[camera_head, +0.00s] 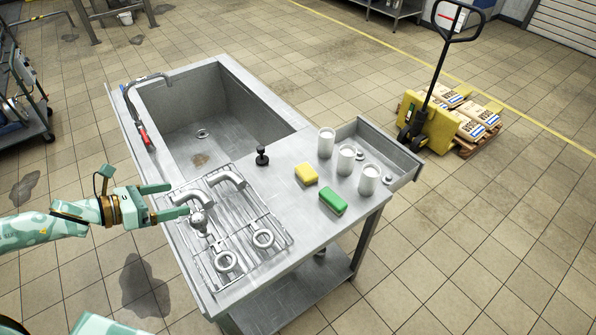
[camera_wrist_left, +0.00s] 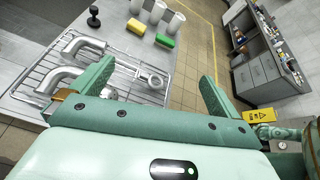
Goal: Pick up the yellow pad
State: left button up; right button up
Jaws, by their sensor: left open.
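The yellow pad (camera_head: 306,174) lies on the steel counter, just behind and left of a green pad (camera_head: 333,201). In the left wrist view the yellow pad (camera_wrist_left: 136,26) lies at the top, beyond the rack, with the green pad (camera_wrist_left: 165,41) to its right. My left gripper (camera_head: 176,201) is open and empty. It is at the counter's left edge, beside the rack with metal parts, well apart from the yellow pad. Its two fingers (camera_wrist_left: 155,85) also show in the left wrist view. My right gripper is not in view.
A wire rack (camera_head: 235,245) with pipe elbows and rings lies between my left gripper and the pads. A black-knobbed stopper (camera_head: 262,157) stands behind the rack. Several white cups (camera_head: 346,159) stand right of the yellow pad. A deep sink (camera_head: 215,110) fills the counter's back.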

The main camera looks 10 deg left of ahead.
aim_at(304, 173)
jog(key=i+l, duration=0.25)
jog(key=i, duration=0.2)
jog(key=i+l, duration=0.25)
jog(key=i, duration=0.25)
